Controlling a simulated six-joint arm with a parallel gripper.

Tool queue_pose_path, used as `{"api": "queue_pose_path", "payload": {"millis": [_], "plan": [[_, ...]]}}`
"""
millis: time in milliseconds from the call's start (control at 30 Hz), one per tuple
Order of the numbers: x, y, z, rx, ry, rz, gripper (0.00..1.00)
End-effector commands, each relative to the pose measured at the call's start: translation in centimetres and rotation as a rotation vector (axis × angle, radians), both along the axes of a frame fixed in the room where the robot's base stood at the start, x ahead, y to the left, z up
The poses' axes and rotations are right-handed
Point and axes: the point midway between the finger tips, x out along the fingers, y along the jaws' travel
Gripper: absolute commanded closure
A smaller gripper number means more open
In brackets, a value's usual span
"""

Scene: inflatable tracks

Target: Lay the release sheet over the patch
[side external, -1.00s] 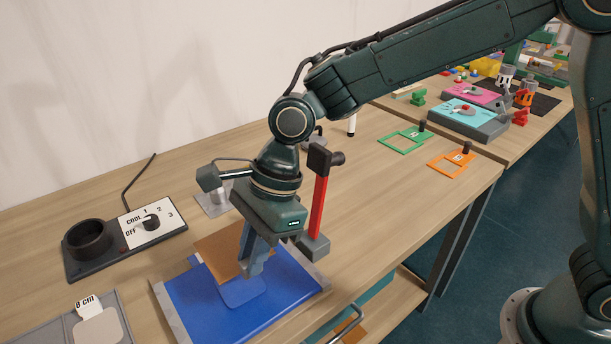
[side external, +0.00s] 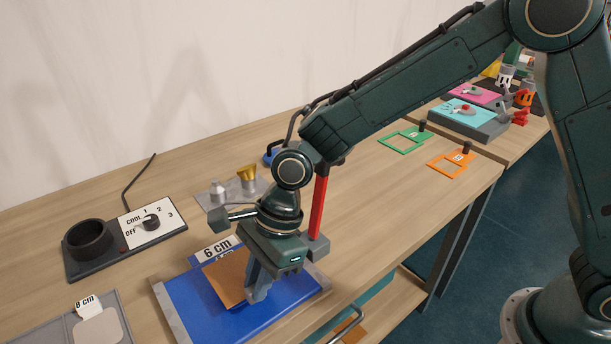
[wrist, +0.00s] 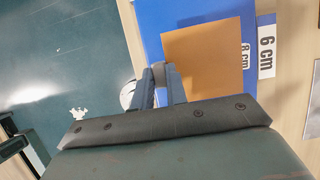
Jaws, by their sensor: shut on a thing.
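The brown release sheet (side external: 226,280) lies over the blue panel (side external: 185,305), flat or nearly so; any small gap beneath it I cannot tell. My gripper (side external: 256,294) points down at the sheet's near right edge and is shut on it. In the wrist view the sheet (wrist: 205,58) spreads from beside my fingertips (wrist: 160,70) across the blue panel (wrist: 152,18).
A larger "6 cm" label (side external: 217,248) sits at the panel's back edge. A red upright handle (side external: 318,205) stands close behind my gripper. A dial box (side external: 150,222) with a black cup is at left. A grey tray (side external: 62,328) is front left. Open wood lies right.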

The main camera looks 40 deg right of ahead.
Motion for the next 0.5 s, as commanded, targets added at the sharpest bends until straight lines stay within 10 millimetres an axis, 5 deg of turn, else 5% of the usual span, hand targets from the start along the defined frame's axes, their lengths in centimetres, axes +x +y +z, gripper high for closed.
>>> {"api": "queue_pose_path", "payload": {"millis": [500], "plan": [[0.02, 0.01, -0.57, 0.0, -0.001, 0.0, 1.0]]}}
